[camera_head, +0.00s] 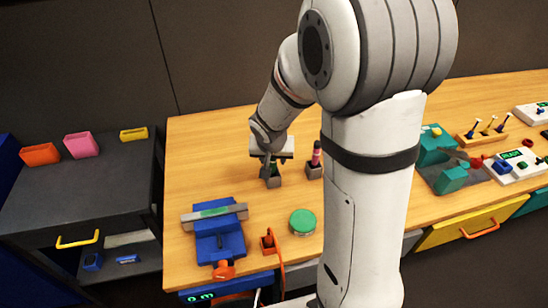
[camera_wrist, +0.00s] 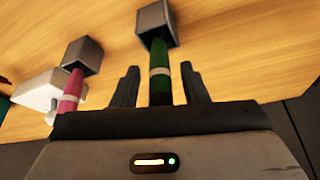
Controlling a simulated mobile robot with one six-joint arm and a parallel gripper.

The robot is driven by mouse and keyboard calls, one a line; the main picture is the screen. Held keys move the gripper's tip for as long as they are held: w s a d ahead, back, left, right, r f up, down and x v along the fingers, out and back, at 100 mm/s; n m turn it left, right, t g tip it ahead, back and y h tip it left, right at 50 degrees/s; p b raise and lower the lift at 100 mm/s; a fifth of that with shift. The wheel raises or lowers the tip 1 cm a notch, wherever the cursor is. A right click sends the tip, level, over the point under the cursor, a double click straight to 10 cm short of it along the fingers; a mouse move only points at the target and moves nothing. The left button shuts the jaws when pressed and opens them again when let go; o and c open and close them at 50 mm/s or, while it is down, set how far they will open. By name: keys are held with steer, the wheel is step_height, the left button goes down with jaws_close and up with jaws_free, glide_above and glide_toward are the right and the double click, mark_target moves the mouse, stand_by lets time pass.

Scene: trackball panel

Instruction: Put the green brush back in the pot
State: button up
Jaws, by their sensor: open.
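The green brush (camera_wrist: 161,85), with a pale band, stands with its lower end in a square grey pot (camera_wrist: 155,20) in the wrist view. My gripper (camera_wrist: 160,78) is open around the brush, one finger on each side with visible gaps. In the head view my gripper (camera_head: 270,158) is directly above the grey pot (camera_head: 272,181); only a little green shows there, and the gripper hides most of the brush. How deep the brush sits in the pot cannot be told.
A pink brush (camera_head: 316,153) stands in a second grey pot (camera_head: 314,171) close to the right. A blue vise (camera_head: 217,236) and a round green-topped tin (camera_head: 303,222) are nearer the table's front. Bare wood (camera_head: 200,150) lies left of the pots.

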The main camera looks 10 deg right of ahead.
steer(key=v, duration=1)
steer(key=s+r+n+g, duration=0.1)
steer(key=s+r, duration=0.1)
steer(key=s, duration=0.6)
steer(key=s+d+r+n+y, duration=0.1)
steer(key=s+n, duration=0.1)
steer(key=s, duration=0.7)
steer(key=shift+s+d+r+n+g+p, duration=0.3)
steer(key=shift+r+g+p, duration=0.1)
